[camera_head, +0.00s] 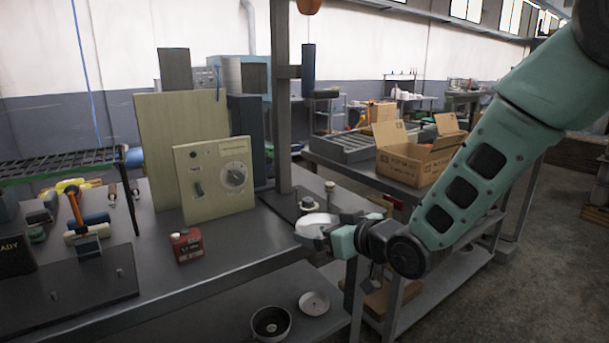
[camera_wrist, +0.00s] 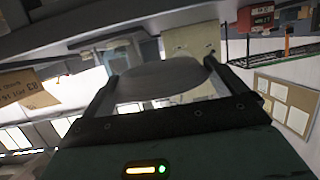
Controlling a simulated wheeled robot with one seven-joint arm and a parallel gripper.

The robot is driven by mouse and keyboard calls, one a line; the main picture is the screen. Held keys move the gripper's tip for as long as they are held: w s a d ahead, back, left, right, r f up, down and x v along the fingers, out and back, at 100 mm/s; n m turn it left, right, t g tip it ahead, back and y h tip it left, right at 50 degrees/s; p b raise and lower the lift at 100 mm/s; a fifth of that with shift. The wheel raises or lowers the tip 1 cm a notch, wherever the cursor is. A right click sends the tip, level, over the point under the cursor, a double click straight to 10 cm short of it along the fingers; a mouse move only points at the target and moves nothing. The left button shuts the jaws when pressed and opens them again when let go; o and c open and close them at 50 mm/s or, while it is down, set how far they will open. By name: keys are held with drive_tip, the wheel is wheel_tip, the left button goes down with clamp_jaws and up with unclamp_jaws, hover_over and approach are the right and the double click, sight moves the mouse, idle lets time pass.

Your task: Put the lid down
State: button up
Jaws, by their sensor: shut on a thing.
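My gripper (camera_head: 322,232) is shut on a pale round, shallow disc, which I take for the lid (camera_head: 318,219). It holds the lid in the air just off the bench's right end. In the wrist view the lid (camera_wrist: 165,80) spans between the two dark fingers of my gripper (camera_wrist: 163,85); whether it has a knob cannot be told. A pale pan (camera_head: 270,323) with a dark inside stands open on the low surface below. Beside it, to the right, lies another pale disc (camera_head: 314,303) with a small dark spot in its middle.
Small items stand near the bench's right end. A second table behind my arm holds an open cardboard box (camera_head: 415,160). The bench's front middle is clear.

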drive_tip(key=d+f+m+t+h+p, duration=0.1)
drive_tip(key=d+f+m+h+p, duration=0.15)
drive_tip(key=d+f, duration=0.55)
drive_tip(key=d+f+m+t+h+p, duration=0.25)
drive_tip(key=d+f+h, duration=0.2)
drive_tip(key=d, duration=0.65)
drive_tip(key=s+d+f+m+h, duration=0.2)
drive_tip(key=s+d, duration=0.5)
drive_tip(key=d, duration=0.2)
drive_tip(key=shift+s+f+m+p, duration=0.15)
drive_tip(key=shift+s+m+p, duration=0.15)
drive_tip(key=shift+p, duration=0.1)
drive_tip(key=shift+w+d+g, duration=0.1)
drive_tip(key=shift+d+g, duration=0.05)
drive_tip(key=shift+g, duration=0.1)
